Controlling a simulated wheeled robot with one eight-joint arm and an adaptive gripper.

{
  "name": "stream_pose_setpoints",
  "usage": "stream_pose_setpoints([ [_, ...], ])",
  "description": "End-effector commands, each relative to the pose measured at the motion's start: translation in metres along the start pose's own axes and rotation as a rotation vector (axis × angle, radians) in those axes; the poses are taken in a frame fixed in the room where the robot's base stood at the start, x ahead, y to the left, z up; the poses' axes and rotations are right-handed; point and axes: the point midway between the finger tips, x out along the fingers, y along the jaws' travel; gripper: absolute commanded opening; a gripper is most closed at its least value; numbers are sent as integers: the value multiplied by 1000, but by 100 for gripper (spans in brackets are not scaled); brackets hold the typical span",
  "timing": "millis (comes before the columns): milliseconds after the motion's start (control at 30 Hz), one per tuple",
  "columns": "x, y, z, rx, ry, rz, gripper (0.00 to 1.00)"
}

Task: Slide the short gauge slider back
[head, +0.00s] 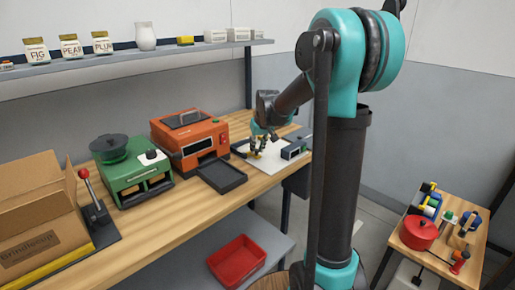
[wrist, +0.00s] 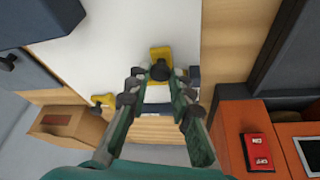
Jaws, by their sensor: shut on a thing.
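A yellow slider (wrist: 160,52) with a dark round knob (wrist: 160,71) sits on a white board (wrist: 120,35) in the wrist view. My gripper (wrist: 160,76) has its fingertips on either side of the knob and is shut on it. A second, smaller yellow piece (wrist: 103,99) lies to the left, near the board's edge. I cannot tell from size alone which yellow piece belongs to the short gauge. In the head view my gripper (head: 260,138) is down at the white board (head: 268,164), and its fingers partly hide the yellow parts.
A dark blue-grey box (head: 293,149) stands on the board's right side in the head view. An orange machine (head: 190,138) and a dark tray (head: 222,176) stand left of the board. A green machine (head: 130,172) and a cardboard box (head: 40,215) are farther left.

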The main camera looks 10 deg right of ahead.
Motion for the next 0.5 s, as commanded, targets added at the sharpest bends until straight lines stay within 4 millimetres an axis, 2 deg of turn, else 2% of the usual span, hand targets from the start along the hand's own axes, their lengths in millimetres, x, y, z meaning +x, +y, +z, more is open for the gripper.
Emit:
stream_pose_setpoints([
  [233,-3,3,6,2,0,0,0],
  [500,-17,19,40,2,0,1,0],
])
